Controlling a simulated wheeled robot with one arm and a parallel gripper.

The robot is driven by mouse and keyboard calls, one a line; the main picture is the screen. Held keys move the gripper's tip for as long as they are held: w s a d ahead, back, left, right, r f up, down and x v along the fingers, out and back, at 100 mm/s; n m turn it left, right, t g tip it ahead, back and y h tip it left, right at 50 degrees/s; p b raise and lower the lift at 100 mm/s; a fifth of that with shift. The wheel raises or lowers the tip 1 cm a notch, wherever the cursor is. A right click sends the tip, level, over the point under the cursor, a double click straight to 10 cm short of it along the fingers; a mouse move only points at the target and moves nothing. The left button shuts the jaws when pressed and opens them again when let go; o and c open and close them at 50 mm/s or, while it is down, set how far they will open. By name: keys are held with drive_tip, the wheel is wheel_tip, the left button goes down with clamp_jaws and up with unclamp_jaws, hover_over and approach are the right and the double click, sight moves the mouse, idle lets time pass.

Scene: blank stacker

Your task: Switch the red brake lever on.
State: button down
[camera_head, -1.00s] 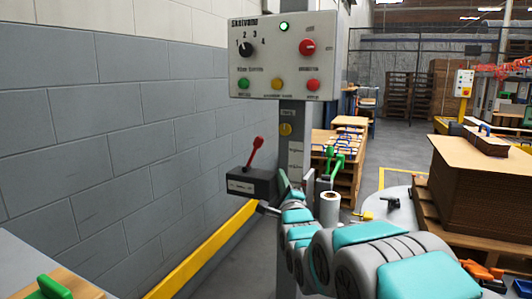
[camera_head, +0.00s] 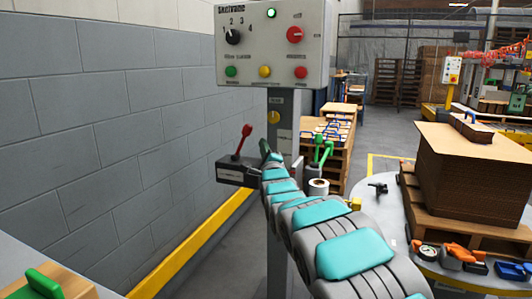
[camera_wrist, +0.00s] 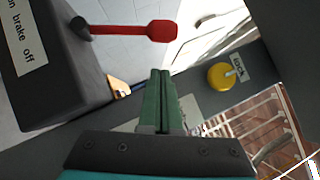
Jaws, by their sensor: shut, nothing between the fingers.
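The red brake lever (camera_head: 242,139) stands up from a dark grey box (camera_head: 232,171) fixed to the post, its tip leaning slightly right in the head view. In the wrist view the red lever (camera_wrist: 147,31) points right from the box (camera_wrist: 62,75), whose label reads "brake off" in part. My gripper (camera_wrist: 160,75) is shut and empty, its green fingers below the lever's knob in that view and apart from it. In the head view my gripper (camera_head: 266,150) is just right of the lever, partly hidden by my arm.
A control panel (camera_head: 275,45) with a knob and buttons is above on the post (camera_head: 283,118). A yellow lock knob (camera_wrist: 221,76) is on the post, right of my fingers in the wrist view. A grey block wall (camera_head: 110,120) and a yellow rail (camera_head: 200,245) run along the left.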

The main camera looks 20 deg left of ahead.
sight(242, 142)
drive_tip(key=shift+w+a+r, duration=0.15)
drive_tip(key=shift+a+r, duration=0.3)
drive_tip(key=shift+a, duration=0.35)
drive_tip(key=shift+w+a+r, duration=0.1)
drive_tip(key=shift+a+r, duration=0.3)
drive_tip(key=shift+a, duration=0.4)
drive_tip(key=shift+r, duration=0.1)
